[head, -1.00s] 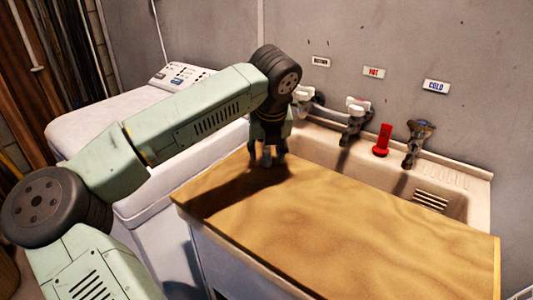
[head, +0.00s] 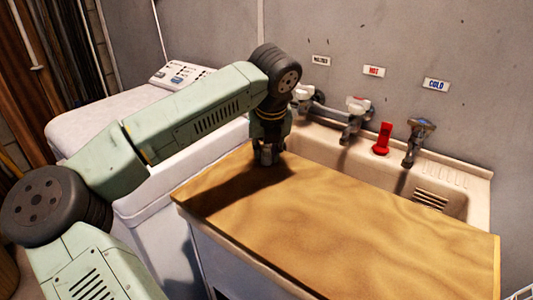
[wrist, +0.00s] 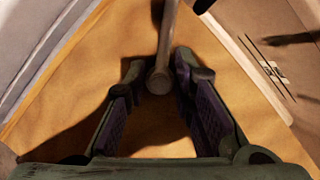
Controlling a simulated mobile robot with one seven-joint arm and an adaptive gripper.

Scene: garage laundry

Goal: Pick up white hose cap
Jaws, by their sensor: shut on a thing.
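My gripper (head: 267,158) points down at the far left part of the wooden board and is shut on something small. In the wrist view its two purple-padded fingers (wrist: 159,72) have a gap between them. A dull grey-brown rod with a rounded end (wrist: 159,82) comes in from the top and ends between the fingertips. The white hose cap cannot be made out for certain; I cannot tell whether this rounded end is part of it. In the head view the gripper and its shadow hide the held thing.
The wooden board (head: 350,225) covers the front of the sink (head: 455,180) and is otherwise bare. Behind it stand a white-handled tap (head: 355,115), a red upright thing (head: 382,139) and a blue-topped tap (head: 418,140). A white washer (head: 110,120) is at left.

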